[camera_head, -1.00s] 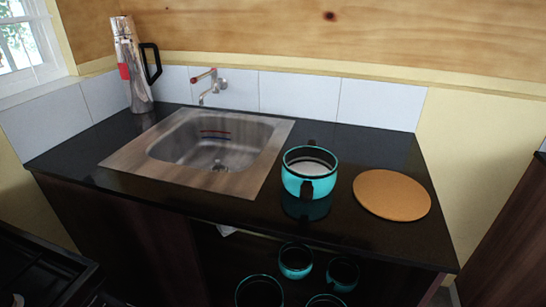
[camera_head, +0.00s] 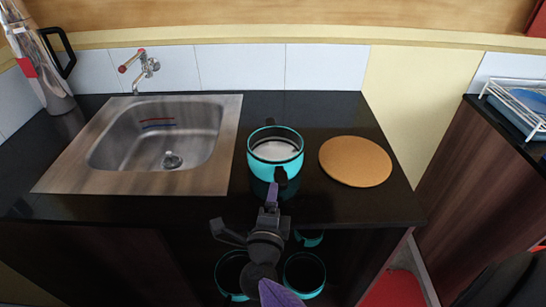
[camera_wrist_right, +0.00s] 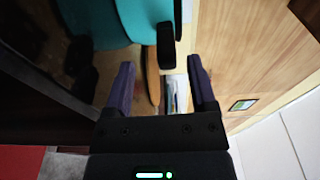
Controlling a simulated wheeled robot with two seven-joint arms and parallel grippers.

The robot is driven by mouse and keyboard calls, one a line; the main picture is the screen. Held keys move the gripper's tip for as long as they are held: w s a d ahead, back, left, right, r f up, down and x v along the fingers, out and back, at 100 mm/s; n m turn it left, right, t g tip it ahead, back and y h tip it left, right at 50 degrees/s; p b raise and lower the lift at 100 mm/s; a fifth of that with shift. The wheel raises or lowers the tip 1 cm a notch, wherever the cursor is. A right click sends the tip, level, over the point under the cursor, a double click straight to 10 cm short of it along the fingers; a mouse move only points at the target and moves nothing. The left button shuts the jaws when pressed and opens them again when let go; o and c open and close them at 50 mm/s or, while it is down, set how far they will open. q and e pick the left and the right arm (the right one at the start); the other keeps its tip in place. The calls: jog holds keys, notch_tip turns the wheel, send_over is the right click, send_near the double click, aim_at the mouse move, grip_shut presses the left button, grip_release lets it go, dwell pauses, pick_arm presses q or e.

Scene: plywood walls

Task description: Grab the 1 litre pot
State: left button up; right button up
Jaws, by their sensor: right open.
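A turquoise pot (camera_head: 272,165) with black side handles stands upright on the black counter, between the sink and a round cork mat. Its near handle points toward me. My right gripper (camera_head: 271,190) is open, low in front of that handle, with purple fingers. In the right wrist view the turquoise pot (camera_wrist_right: 95,22) fills the upper left. Its black handle (camera_wrist_right: 165,45) lies just beyond the gap between the open fingers (camera_wrist_right: 162,85); contact does not show. My left gripper is out of view.
The sink (camera_head: 150,140) is left of the pot, with a tap (camera_head: 145,70) behind it. The cork mat (camera_head: 355,161) lies to its right. Several other turquoise pots (camera_head: 304,274) sit below the counter. A tall flask (camera_head: 40,65) stands far left; a dish rack (camera_head: 520,105) is far right.

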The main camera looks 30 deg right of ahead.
aim_at(280, 169)
jog(key=x, duration=0.2)
jog(key=b+x, duration=0.1)
jog(key=x, duration=0.3)
jog(key=shift+w+d+r, duration=0.2)
jog(key=shift+d+r, duration=0.1)
grip_shut()
dwell(0.9)
